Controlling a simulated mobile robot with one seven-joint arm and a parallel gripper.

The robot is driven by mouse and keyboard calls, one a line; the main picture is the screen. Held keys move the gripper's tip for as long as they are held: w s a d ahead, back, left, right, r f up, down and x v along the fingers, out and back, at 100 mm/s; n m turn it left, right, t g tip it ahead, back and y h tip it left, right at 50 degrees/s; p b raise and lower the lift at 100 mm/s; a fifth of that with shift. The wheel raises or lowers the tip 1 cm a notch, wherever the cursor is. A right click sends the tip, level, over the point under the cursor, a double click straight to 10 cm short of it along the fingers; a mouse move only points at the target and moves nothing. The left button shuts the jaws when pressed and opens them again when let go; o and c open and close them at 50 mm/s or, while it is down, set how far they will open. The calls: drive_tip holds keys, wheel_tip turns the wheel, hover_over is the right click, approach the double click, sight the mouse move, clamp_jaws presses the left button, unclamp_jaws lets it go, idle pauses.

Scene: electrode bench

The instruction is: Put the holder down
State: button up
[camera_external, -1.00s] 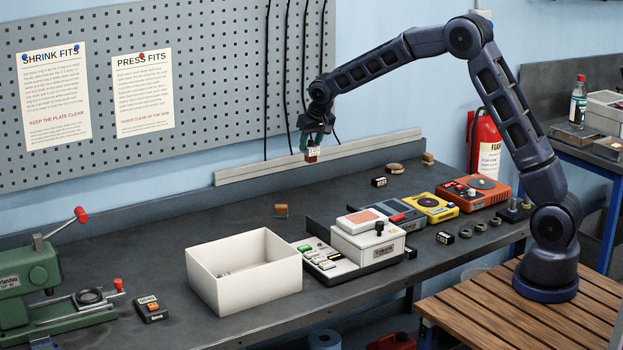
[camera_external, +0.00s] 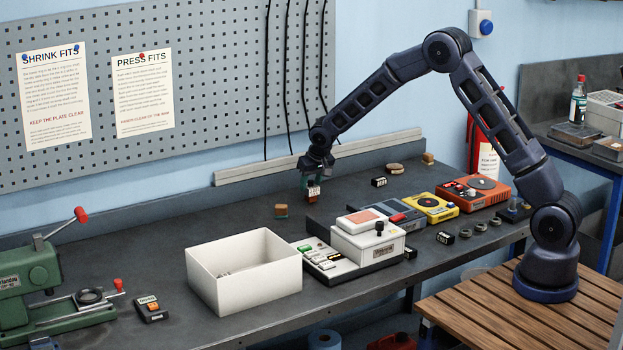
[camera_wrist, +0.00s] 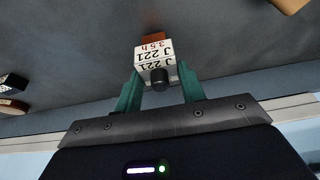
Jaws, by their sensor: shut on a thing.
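The holder (camera_external: 313,192) is a small block with a white label, a brown lower part and a dark knob. In the wrist view the holder (camera_wrist: 154,56) shows "J 221" and "3.5 h" on its label. My gripper (camera_external: 311,178) has its green fingers shut on it. In the wrist view the fingers of my gripper (camera_wrist: 158,92) close on the knob end. The holder is over the back part of the dark bench (camera_external: 240,208), low down. I cannot tell whether its underside touches the bench.
A white open bin (camera_external: 244,292) and a grey-white device (camera_external: 368,246) stand in front. A small black labelled block (camera_external: 379,182) and a round brown piece (camera_external: 395,169) lie to the right. Bare bench surrounds the holder.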

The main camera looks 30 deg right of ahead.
drive_tip(key=shift+f, duration=0.3)
drive_tip(key=shift+f, duration=0.1)
drive_tip(key=o, duration=1.3)
drive_tip(key=v, duration=1.2)
